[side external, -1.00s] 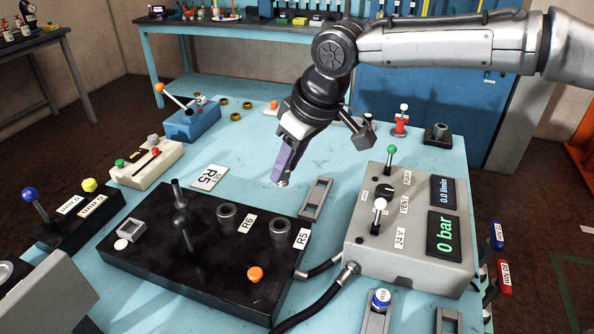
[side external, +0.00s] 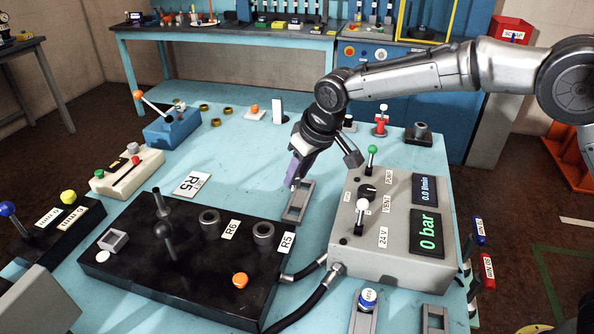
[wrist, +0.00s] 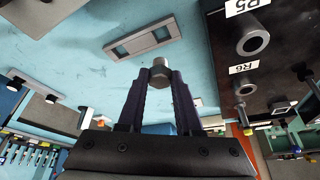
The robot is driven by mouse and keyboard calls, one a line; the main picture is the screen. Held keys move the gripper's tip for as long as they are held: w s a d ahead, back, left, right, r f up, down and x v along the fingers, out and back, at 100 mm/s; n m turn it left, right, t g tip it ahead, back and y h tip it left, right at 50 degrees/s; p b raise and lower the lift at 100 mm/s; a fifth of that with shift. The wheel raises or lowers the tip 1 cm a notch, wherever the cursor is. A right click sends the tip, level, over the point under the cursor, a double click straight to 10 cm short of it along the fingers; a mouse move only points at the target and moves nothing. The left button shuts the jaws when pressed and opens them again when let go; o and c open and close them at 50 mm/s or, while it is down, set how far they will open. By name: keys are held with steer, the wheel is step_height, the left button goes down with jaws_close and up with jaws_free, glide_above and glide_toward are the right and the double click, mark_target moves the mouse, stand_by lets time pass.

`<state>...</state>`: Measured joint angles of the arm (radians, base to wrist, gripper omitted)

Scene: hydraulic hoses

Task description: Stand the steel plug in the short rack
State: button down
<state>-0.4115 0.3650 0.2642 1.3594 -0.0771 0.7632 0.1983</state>
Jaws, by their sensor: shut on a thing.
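My gripper (side external: 292,183) has purple fingers and points down. It is shut on a steel plug, a short grey cylinder (wrist: 160,69) that shows between the fingertips in the wrist view. In the side view only a small bright end of the plug shows under the fingers. A low grey rack with two openings (side external: 288,218) lies on the blue table, just below and beside the fingertips. In the wrist view this rack (wrist: 112,48) is ahead of the plug, and both openings look empty. The plug appears held above the table, apart from the rack.
A black block (side external: 130,275) with R5 and R6 sockets stands left of the rack. A grey control box (side external: 390,255) with levers and displays stands close on its right. Hoses (side external: 300,312) run between them. Another grey rack (side external: 361,325) holds a blue-topped part at the front.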

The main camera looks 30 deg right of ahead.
steer(key=shift+f, duration=2.75)
steer(key=shift+f, duration=1.3)
steer(key=c, duration=0.5)
jaws_free()
steer(key=v, duration=1.3)
steer(key=shift+r, duration=0.35)
steer(key=shift+s+d, duration=0.1)
